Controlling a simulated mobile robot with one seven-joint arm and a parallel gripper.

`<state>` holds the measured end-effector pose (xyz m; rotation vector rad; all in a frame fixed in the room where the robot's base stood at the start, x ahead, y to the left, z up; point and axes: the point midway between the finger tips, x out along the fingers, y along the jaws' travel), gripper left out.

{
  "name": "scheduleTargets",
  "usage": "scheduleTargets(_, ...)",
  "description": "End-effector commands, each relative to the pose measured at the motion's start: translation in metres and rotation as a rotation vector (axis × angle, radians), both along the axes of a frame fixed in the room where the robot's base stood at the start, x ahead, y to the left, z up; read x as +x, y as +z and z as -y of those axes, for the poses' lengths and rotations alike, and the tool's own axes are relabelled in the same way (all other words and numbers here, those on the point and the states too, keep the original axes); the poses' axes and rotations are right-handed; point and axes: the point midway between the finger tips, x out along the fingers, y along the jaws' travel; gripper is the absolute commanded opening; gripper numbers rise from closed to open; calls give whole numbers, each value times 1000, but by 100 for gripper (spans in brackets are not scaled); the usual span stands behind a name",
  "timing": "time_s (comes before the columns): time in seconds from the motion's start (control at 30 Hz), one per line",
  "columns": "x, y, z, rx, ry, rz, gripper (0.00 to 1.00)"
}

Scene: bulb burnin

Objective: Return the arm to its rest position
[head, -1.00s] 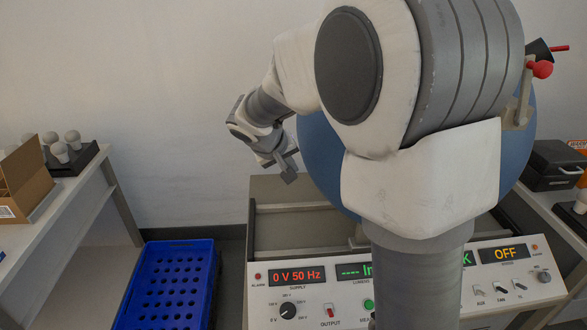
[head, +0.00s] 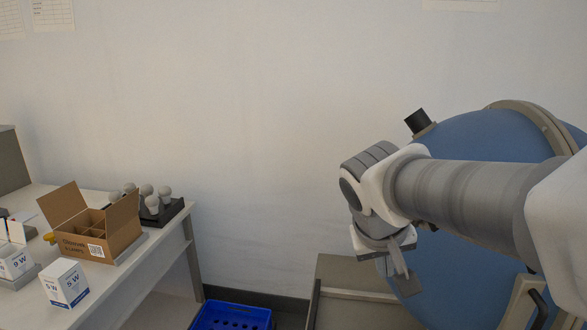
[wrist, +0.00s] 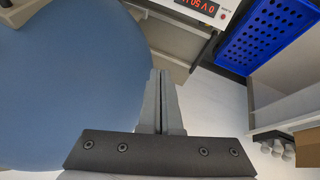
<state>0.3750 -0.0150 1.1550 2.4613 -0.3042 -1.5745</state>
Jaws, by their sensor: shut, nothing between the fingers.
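My gripper (head: 402,272) hangs at the end of my arm in the right half of the head view, in front of the blue sphere (head: 470,140). In the wrist view my gripper (wrist: 162,72) has its two fingers together with nothing between them. The fingers are in the air, and the blue sphere (wrist: 70,80) fills the left of that view.
A bench at left holds an open cardboard box (head: 95,240), a black tray (head: 165,214) with several bulbs, and small white cartons (head: 66,284). A blue crate (head: 232,316) stands below. The wall area between bench and sphere is clear.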

Motion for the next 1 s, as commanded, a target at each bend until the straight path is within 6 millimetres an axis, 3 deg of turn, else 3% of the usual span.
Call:
scheduleTargets(0.03,-19,10,2,31,-1,5,0)
scheduleTargets(0.2,-73,16,0,137,20,15,0)
scheduleTargets(0.4,-114,15,-9,238,53,43,0)
scheduleTargets(0.6,-129,12,-14,281,71,58,0)
scheduleTargets(1.0,-129,11,-15,282,73,59,0)
